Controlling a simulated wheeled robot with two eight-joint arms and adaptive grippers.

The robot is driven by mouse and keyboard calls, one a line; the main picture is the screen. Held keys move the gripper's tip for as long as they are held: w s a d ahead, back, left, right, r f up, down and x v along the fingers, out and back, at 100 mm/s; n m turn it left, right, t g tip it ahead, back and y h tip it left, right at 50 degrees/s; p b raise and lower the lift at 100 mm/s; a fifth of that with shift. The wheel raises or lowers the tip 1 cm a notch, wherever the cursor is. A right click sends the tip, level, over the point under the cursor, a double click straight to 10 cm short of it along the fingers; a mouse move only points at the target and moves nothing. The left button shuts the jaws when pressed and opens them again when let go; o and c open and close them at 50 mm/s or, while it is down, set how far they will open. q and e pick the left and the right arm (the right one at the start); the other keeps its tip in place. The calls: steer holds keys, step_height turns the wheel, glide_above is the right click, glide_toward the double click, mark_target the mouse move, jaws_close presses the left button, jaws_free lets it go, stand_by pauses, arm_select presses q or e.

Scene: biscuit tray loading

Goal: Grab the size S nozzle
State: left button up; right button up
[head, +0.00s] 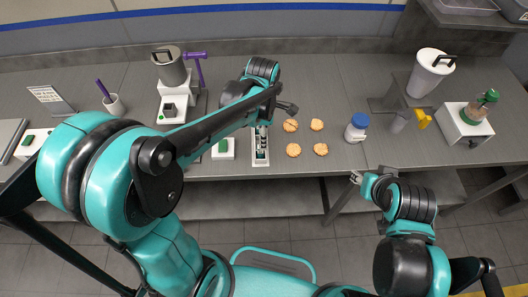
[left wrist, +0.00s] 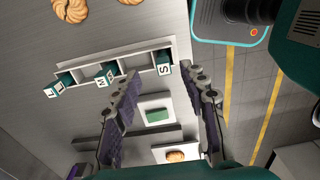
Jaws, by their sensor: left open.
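A narrow rack (head: 261,160) with teal pieces stands on the table below my left forearm. The rack (left wrist: 134,65) shows again in the left wrist view, with teal pieces marked with letters. The piece marked S (left wrist: 164,68) is at its right end, the M piece (left wrist: 107,75) in the middle and the L piece (left wrist: 60,86) at the left. My left gripper (left wrist: 160,80) is open, and the S piece shows between its fingertips; I cannot tell the height gap. My right gripper (head: 357,178) hangs in front of the table's edge, away from the rack; its jaw state is unclear.
Several biscuits (head: 293,150) lie right of the rack. A blue-lidded jar (head: 356,127) stands beyond them. A white block with a green top (head: 223,148) is left of the rack. Machines stand at the back left and at the right. The table's front edge is near the rack.

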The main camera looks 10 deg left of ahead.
mark_target(260, 153)
arm_select(q)
steer(key=f, duration=0.1)
steer(key=f+b, duration=0.1)
steer(key=f, duration=0.3)
steer(key=shift+s+a+b, duration=0.3)
steer(key=shift+a+b, duration=0.05)
steer(key=shift+a, duration=0.05)
steer(key=shift+f, duration=0.65)
jaws_close()
